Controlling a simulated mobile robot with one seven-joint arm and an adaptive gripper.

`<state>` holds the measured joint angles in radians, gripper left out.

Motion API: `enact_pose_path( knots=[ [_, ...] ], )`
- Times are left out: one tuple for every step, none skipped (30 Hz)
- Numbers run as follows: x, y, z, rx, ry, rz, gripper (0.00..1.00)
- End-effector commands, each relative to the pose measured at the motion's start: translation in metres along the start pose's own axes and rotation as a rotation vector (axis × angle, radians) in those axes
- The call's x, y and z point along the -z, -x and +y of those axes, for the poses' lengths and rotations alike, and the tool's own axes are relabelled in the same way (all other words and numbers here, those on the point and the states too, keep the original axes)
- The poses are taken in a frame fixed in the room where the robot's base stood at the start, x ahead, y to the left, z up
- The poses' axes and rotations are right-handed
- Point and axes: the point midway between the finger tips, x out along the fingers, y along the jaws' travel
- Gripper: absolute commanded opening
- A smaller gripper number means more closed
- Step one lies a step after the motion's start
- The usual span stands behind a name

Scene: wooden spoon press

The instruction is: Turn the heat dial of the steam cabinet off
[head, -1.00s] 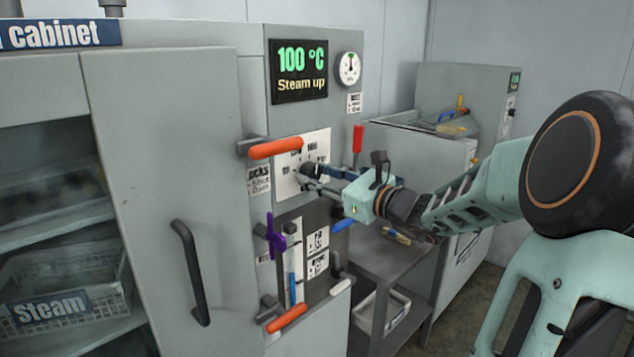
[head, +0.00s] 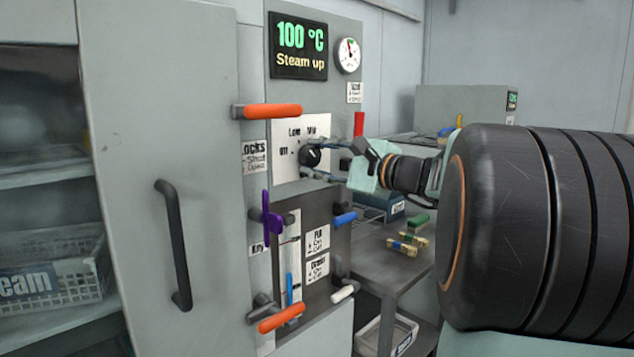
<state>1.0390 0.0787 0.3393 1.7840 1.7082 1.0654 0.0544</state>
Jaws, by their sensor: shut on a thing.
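The steam cabinet's heat dial (head: 310,156) is a black round knob on a white plate (head: 286,170) with small printed labels. My gripper (head: 314,160) comes from the right and is shut on the dial, one finger above it and one below. The dial's pointer mark is too small to read surely. The display (head: 299,46) above reads 100 °C, Steam up. A round gauge (head: 348,55) sits right of the display.
Orange lock handles (head: 272,111) stick out above and below (head: 281,318) on the panel's left. A purple handle (head: 269,221), a blue lever (head: 345,218) and a white lever (head: 343,293) project below the dial. A grey side table (head: 385,262) holds small pieces.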

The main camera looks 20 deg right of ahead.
Motion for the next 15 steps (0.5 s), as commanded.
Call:
enact_pose_path(
  knots=[
    [0.0023,-0.0006,0.0081,0.001,0.05,-0.002,0.1],
    [0.0023,-0.0006,0.008,0.001,0.078,-0.002,0.1],
    [0.0025,-0.0006,0.0078,0.002,0.115,-0.002,0.1],
    [0.0023,-0.0007,0.0075,0.002,0.142,-0.002,0.1],
    [0.0026,-0.0005,0.0076,0.001,0.17,-0.001,0.1],
    [0.0023,-0.0006,0.0071,0.001,0.206,-0.001,0.1],
    [0.0024,-0.0005,0.007,0.001,0.23,-0.001,0.1],
    [0.0024,-0.0004,0.0063,0.002,0.257,-0.001,0.1],
    [0.0021,-0.0006,0.0063,0.001,0.288,-0.001,0.1],
    [0.0022,-0.0004,0.0059,0.001,0.312,-0.001,0.1],
    [0.0023,-0.0002,0.0053,0.001,0.336,0.0,0.1],
    [0.0019,-0.0005,0.0051,0.001,0.363,-0.001,0.1],
    [0.0017,-0.0004,0.0045,0.001,0.384,-0.001,0.1],
    [0.0019,-0.0002,0.0043,0.001,0.404,0.0,0.1],
    [0.0019,-0.0002,0.004,0.0,0.427,0.0,0.1]
  ],
)
